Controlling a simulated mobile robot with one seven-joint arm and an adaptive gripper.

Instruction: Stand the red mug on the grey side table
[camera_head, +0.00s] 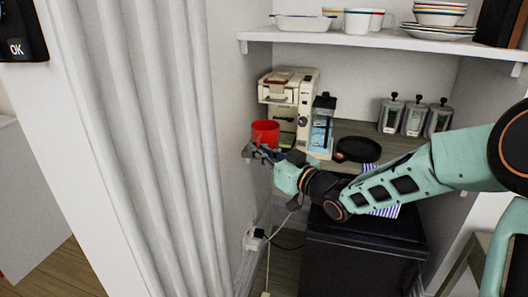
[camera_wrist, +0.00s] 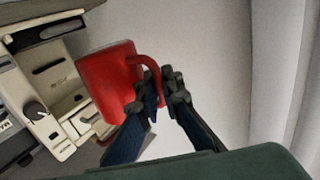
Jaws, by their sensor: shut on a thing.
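The red mug (camera_head: 265,132) is at the left end of the wooden shelf, beside the cream coffee machine. My gripper (camera_head: 267,154) reaches it from the front. In the wrist view the red mug (camera_wrist: 104,82) has its handle toward my gripper (camera_wrist: 160,88), whose dark fingers are shut on the handle. The mug looks roughly upright in the head view. I cannot tell whether its base touches the shelf or is just above it. I cannot make out a grey side table in either view.
The coffee machine (camera_head: 286,98) stands close to the mug's right. A black pan (camera_head: 357,149) and several canisters (camera_head: 414,117) are farther right. A white shelf (camera_head: 365,39) with dishes is above. A fluted white wall (camera_head: 150,130) is close at left. A dark cabinet (camera_head: 362,262) stands below.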

